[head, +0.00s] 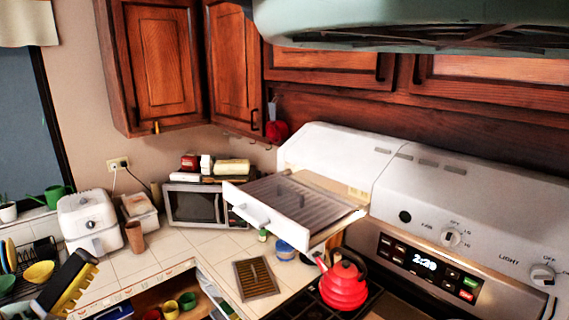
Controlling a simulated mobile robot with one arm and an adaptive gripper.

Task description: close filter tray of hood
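The white hood (325,150) runs along the wall at the right. Its filter tray (285,214) stands pulled out from the hood's left part, toward the lower left. The tray has a white front panel with a light handle (262,222) and a brown ribbed filter surface (300,197). Its far end is still inside or against the hood.
A red kettle (343,290) stands on the stove below the tray. A microwave (195,204) and a white appliance (88,220) stand on the tiled counter. A black and yellow object (68,285) is at lower left. Wooden cabinets (158,60) hang above. Room before the tray looks clear.

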